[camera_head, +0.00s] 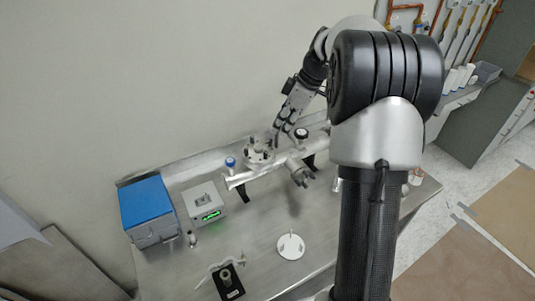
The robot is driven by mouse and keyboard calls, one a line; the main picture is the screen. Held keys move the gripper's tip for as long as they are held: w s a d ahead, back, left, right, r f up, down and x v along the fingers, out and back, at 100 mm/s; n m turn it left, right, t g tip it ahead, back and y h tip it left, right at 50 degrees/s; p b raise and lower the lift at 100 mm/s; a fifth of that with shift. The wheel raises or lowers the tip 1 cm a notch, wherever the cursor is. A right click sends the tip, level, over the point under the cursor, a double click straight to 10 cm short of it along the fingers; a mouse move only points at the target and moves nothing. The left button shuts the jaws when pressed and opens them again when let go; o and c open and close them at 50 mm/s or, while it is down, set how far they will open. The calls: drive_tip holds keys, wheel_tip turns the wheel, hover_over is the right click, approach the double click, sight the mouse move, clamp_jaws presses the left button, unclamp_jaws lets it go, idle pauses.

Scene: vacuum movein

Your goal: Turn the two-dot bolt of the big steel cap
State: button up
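A round steel fitting (259,153) with dark knobs or bolts around it stands on top of the horizontal steel tube, at the back of the bench. It looks like the big steel cap, but its dot marks are too small to read, so I cannot tell which bolt has two dots. My gripper (281,132) points down at the right side of this fitting, very close to it. I cannot tell whether it touches a bolt. The fingertips are small and partly merge with the fitting, so their opening is unclear.
The steel tube (242,179) carries a blue knob (230,162), a black knob (301,133) and a side port (300,174). A blue-topped box (147,203) and a green-display device (205,207) stand left. A white disc (291,246) and a black device (228,282) lie in front.

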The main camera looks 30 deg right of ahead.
sight(266, 152)
drive_tip(key=b+x, duration=0.2)
drive_tip(key=x, duration=1)
drive_tip(key=shift+b, duration=0.3)
drive_tip(key=shift+s, duration=0.1)
clamp_jaws()
